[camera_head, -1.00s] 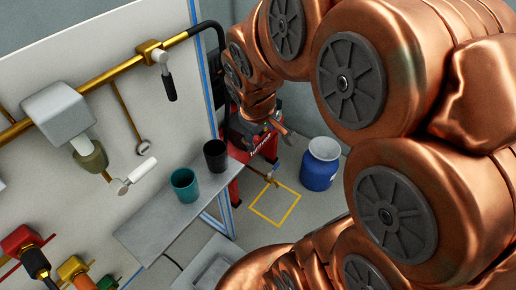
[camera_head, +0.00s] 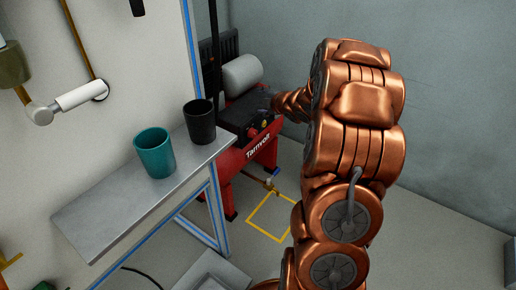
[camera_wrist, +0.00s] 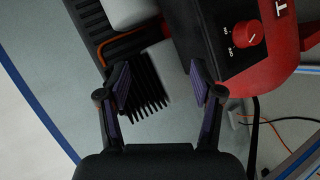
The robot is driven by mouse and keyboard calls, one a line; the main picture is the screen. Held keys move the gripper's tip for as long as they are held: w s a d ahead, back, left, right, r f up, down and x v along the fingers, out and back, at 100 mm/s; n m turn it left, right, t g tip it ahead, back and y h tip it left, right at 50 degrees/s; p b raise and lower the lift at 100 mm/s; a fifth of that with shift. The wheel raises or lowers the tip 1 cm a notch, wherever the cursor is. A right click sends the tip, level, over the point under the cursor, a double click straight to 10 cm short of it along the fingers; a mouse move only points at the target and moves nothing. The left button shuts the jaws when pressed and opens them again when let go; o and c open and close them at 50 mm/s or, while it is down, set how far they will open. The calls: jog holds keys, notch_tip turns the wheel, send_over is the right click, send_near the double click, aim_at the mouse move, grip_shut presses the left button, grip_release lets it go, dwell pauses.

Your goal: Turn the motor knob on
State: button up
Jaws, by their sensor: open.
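A round red knob (camera_wrist: 247,33) with a pale pointer mark sits on a black panel at the upper right in the wrist view, with small white lettering to its left. The panel belongs to a red machine (camera_head: 232,161) that stands on the floor beyond the shelf in the head view. My gripper (camera_wrist: 158,84) is open and empty, over a black finned part, to the left of and below the knob in the picture. They are apart. In the head view my arm hides most of the gripper, and I cannot make out the knob for certain.
A teal cup (camera_head: 154,154) and a black cup (camera_head: 199,122) stand on the grey shelf (camera_head: 112,212) left of the machine. A yellow square (camera_head: 268,235) is marked on the floor. An orange cable (camera_wrist: 280,137) lies near the machine.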

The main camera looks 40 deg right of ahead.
aim_at(255, 135)
jog(key=s+d+f+n+t+y+b, duration=0.1)
jog(key=s+f+n+t+y+b, duration=0.2)
jog(key=f+b, duration=0.4)
jog(key=s+d+f+n+t+y+b, duration=0.1)
jog(key=s+f+n+y+b, duration=0.25)
jog(key=f, duration=0.65)
jog(key=shift+n+y, duration=0.35)
jog(key=shift+r+b+x, duration=0.2)
jog(key=shift+b+x, duration=1.35)
jog(key=shift+x, duration=2.85)
jog(key=shift+a, duration=0.1)
jog(key=c, duration=1.1)
